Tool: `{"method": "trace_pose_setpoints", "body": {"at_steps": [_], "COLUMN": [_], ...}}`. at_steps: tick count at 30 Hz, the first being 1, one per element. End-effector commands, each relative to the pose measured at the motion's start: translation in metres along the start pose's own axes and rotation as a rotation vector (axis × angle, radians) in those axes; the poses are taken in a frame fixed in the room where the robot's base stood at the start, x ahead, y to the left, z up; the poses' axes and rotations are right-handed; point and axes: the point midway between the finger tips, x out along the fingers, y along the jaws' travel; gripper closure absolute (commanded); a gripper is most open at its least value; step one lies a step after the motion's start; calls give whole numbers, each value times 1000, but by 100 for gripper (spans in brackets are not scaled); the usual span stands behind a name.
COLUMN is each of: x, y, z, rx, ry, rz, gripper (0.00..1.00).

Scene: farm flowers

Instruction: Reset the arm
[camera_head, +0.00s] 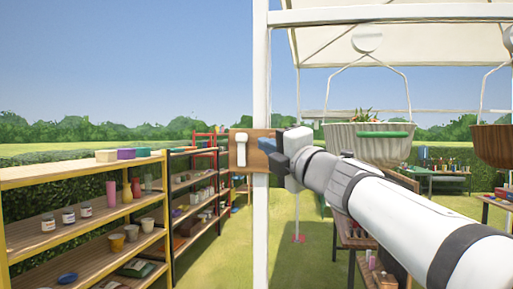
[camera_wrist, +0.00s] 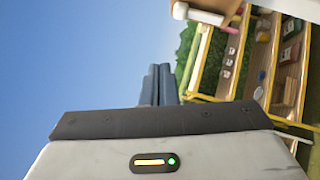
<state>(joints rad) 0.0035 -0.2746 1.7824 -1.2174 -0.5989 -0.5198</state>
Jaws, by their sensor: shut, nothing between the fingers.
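My arm reaches in from the lower right in the head view. My gripper (camera_head: 266,146) has blue-grey fingers that are together and empty, in front of the right part of a wooden board (camera_head: 260,136) on a white post. A white lever (camera_head: 240,150) hangs on the board's left part, just left of the fingers; I cannot tell whether they touch the board. In the wrist view the shut fingers (camera_wrist: 157,85) point up against the sky. The white lever (camera_wrist: 180,11) and part of the board (camera_wrist: 222,6) show at the upper edge, apart from the fingers.
A yellow-framed shelf (camera_head: 85,173) with pots and jars stands at the left, a red and black shelf (camera_head: 195,185) behind it. The white post (camera_head: 261,75) rises beside my gripper. A hanging planter (camera_head: 370,143) is behind my arm. Grass lies open between.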

Motion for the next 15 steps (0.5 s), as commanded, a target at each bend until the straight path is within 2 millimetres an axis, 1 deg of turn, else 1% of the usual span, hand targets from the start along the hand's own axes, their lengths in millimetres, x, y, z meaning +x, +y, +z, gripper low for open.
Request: {"method": "trace_pose_setpoints", "body": {"at_steps": [8,11,14,15], "x": [0,-1,-10,-17], "y": [0,-4,-21,-34], "z": [0,3,16,24], "rx": [0,24,129,198], "ry": [0,-23,-116,-179], "rz": [1,-8,-42,-67], "gripper": [100,100,100,100]}}
